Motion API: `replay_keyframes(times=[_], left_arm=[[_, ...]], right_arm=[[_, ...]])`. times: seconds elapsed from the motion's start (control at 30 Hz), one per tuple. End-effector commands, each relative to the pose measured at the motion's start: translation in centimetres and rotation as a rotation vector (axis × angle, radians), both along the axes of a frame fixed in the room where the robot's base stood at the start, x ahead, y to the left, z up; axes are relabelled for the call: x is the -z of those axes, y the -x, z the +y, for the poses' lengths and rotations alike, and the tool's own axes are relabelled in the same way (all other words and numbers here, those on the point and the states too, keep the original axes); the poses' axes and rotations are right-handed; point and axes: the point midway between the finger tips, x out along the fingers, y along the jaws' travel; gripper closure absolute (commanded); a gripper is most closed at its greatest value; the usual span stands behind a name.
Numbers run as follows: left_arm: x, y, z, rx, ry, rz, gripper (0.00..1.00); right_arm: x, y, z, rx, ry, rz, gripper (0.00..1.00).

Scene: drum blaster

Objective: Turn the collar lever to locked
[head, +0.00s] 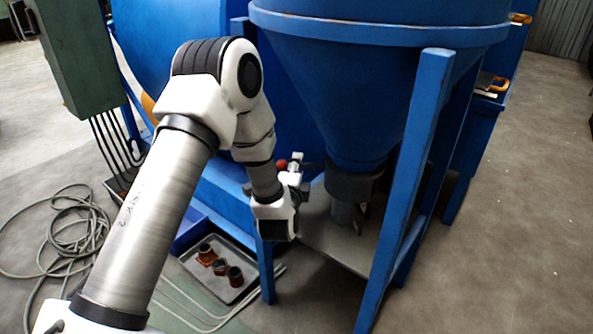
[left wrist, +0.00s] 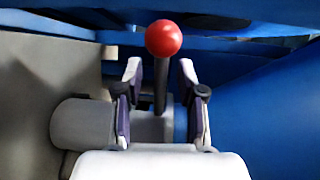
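The collar lever has a red ball knob (left wrist: 163,38) on a dark stem (left wrist: 160,85), which stands upright in the left wrist view. Behind my fingers lies a grey cylindrical collar or pipe (left wrist: 85,123), where the stem seems to meet it. My left gripper (left wrist: 160,72) is open, with one finger on each side of the stem and visible gaps on both sides. In the head view the red knob (head: 282,164) shows small beside my left gripper (head: 297,172); the gripper and wrist hide most of the lever there. My right gripper is not in view.
A blue hopper (head: 375,80) on blue legs (head: 405,190) stands just right of my left arm. A tray (head: 205,268) with several rusty fittings lies on the floor below. Coiled hose (head: 60,235) lies at left. Open floor (head: 520,200) is at right.

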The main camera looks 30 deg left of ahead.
Motion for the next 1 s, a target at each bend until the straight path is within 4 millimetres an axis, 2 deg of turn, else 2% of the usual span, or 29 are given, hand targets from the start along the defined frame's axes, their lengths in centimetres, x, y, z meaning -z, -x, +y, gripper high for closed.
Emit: replay_keyframes(times=[0.13, 0.23, 0.27, 0.47, 0.7, 1.0], left_arm=[[-0.1, 0.0, 0.0, 0.0, 0.0, 0.0, 0.61], [-0.1, 0.0, 0.0, 0.0, 0.0, 0.0, 0.96], [-0.1, 0.0, 0.0, 0.0, 0.0, 0.0, 1.0], [-0.1, 0.0, 0.0, 0.003, 0.0, 0.0, 1.0], [-0.4, -1.2, 0.8, 0.093, 0.002, 0.002, 1.0], [-0.1, -1.3, 0.8, 0.107, -0.001, -0.002, 1.0]], right_arm=[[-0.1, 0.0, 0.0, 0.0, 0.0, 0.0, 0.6], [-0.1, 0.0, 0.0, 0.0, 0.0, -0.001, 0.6], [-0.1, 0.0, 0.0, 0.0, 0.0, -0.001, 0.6], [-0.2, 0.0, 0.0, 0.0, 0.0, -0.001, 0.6], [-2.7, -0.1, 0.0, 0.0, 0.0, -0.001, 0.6], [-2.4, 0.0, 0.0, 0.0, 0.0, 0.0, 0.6]])
